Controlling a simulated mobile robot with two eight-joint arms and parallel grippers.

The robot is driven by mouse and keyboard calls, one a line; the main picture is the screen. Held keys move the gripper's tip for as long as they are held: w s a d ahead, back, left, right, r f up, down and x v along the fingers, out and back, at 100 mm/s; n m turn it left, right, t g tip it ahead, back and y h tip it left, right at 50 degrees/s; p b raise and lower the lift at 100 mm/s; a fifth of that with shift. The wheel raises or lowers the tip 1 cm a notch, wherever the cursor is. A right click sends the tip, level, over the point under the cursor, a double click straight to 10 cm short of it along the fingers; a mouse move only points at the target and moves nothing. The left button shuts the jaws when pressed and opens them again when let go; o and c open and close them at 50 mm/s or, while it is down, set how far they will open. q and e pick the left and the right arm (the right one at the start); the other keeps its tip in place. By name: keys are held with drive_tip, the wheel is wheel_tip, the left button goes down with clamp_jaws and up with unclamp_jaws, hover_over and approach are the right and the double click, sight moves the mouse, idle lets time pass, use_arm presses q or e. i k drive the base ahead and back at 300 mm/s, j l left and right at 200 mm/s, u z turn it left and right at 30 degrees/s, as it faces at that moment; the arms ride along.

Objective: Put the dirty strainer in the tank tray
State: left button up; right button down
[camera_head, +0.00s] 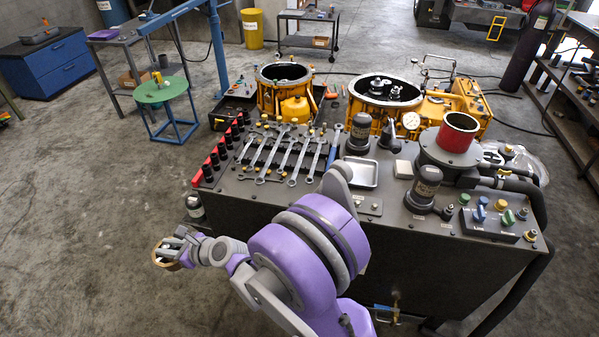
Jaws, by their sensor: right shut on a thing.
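My right gripper (176,244) is at the lower left, in front of and to the left of the grey tank, above the floor. It is shut on a small round tan and dark piece, which looks like the dirty strainer (162,258); the jaws partly hide it. The tank tray (361,182) is a shallow, pale metal tray on the tank's top, right of the wrenches. It looks empty. My gripper is well to the left of the tray and apart from it. My left gripper is not in view.
The tank top (375,211) carries a row of wrenches (295,160), black sockets on a red rail (215,157), dark bottle-like canisters (424,187), a red cylinder (457,132) and a knob panel (490,220). Yellow housings (283,90) stand behind.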

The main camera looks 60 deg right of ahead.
sight(358, 173)
drive_tip(key=z, duration=1.55)
